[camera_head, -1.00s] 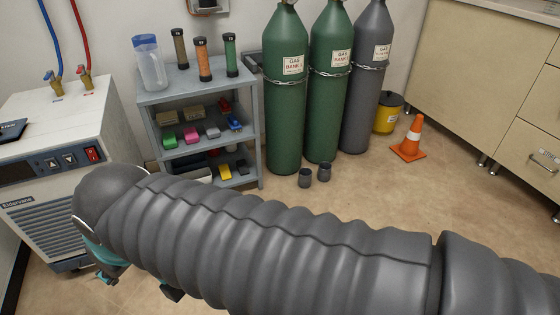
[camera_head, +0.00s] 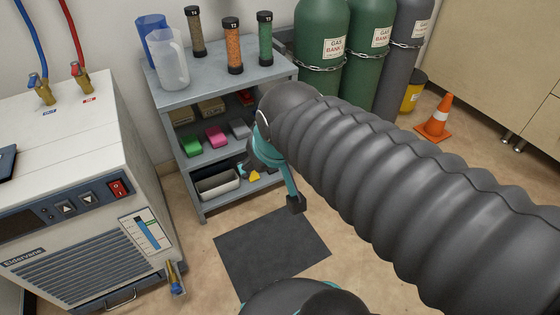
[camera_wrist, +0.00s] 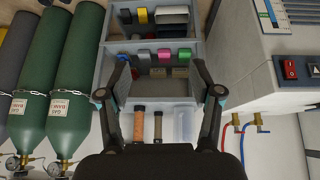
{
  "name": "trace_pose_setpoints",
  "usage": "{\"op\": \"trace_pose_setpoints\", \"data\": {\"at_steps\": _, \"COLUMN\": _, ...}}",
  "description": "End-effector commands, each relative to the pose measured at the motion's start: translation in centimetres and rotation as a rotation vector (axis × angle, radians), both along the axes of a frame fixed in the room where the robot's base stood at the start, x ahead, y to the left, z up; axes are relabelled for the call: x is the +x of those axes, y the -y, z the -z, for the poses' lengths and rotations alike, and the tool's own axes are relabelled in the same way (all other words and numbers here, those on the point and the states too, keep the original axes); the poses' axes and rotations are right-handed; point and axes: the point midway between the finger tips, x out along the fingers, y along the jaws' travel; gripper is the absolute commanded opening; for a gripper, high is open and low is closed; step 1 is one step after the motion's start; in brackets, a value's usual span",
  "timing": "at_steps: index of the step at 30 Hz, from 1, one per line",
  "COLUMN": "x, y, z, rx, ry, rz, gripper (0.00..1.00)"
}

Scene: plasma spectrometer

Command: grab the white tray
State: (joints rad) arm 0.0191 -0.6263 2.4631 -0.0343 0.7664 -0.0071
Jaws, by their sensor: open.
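The white tray (camera_head: 218,185) is a shallow open box with a dark inside, on the left of the bottom shelf of the grey shelf unit (camera_head: 202,205). It also shows at the top of the wrist view (camera_wrist: 172,14), where the scene appears upside down. My gripper (camera_wrist: 160,64) is open and empty, its two fingers spread wide in front of the shelves. In the head view my gripper (camera_head: 268,187) is in front of the right part of the lower shelves, right of the tray and apart from it. My arm hides the right side of the shelves.
Coloured blocks (camera_head: 216,136) fill the middle shelf; jugs (camera_head: 172,62) and tubes stand on top. A chiller (camera_head: 90,200) stands left, green gas tanks (camera_head: 320,45) right. A dark mat (camera_head: 272,252) lies on clear floor.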

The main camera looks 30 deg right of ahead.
Motion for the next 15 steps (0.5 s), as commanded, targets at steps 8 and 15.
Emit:
{"op": "trace_pose_setpoints", "data": {"at_steps": 8, "x": 10.8, "y": 5.4, "z": 3.5, "rx": -0.076, "ry": 0.09, "rz": 0.063, "gripper": 0.65}}
{"op": "trace_pose_setpoints", "data": {"at_steps": 15, "x": 19.1, "y": 9.6, "z": 8.2, "rx": -0.127, "ry": 0.175, "rz": 0.061, "gripper": 0.65}}
